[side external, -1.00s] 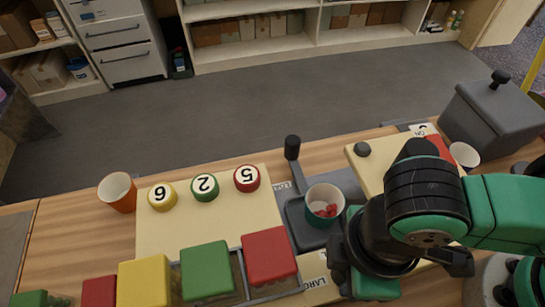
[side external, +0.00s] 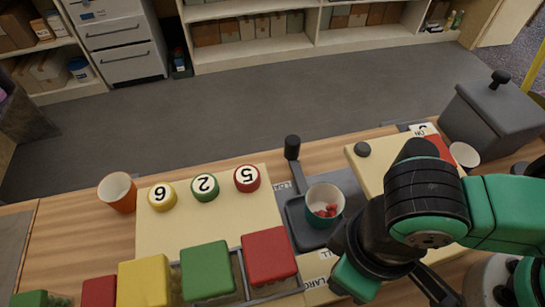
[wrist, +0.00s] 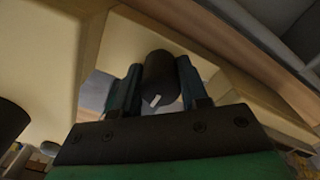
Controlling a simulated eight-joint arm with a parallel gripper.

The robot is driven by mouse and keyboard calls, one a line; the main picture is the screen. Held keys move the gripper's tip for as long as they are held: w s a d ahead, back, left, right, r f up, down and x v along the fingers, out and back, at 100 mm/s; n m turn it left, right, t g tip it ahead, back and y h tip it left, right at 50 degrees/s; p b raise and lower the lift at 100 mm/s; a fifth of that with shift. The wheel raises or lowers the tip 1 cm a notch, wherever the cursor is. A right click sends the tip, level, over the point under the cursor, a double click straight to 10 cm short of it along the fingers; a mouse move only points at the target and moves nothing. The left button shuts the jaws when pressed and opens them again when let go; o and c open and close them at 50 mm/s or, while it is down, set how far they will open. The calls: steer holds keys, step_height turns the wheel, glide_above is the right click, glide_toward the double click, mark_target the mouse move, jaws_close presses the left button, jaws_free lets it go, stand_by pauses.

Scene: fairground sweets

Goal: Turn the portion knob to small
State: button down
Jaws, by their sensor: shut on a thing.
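The portion knob (wrist: 160,72) is a dark cylinder with a short white mark on its face in the wrist view. My gripper (wrist: 159,82) has one finger on each side of it and is shut on it. In the side view my gripper (side external: 354,279) is at the front panel, tilted, and hides the knob. Beside it a label ending in "LL" (side external: 329,257) is partly covered, and a label reading "LARG" (side external: 316,282) is cut off by the gripper. I cannot tell which label the white mark points to.
A teal cup with red and white pieces (side external: 324,205) stands on a grey tray (side external: 302,234) close to my gripper. A black-handled lever (side external: 292,148) rises behind it. Numbered buttons (side external: 204,187), an orange cup (side external: 118,192) and coloured-lidded bins (side external: 206,268) are to the left.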

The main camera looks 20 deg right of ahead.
stand_by(0.3)
steer(key=shift+c, duration=2.3)
jaws_free()
steer(key=shift+r, duration=2.85)
steer(key=shift+w, duration=0.1)
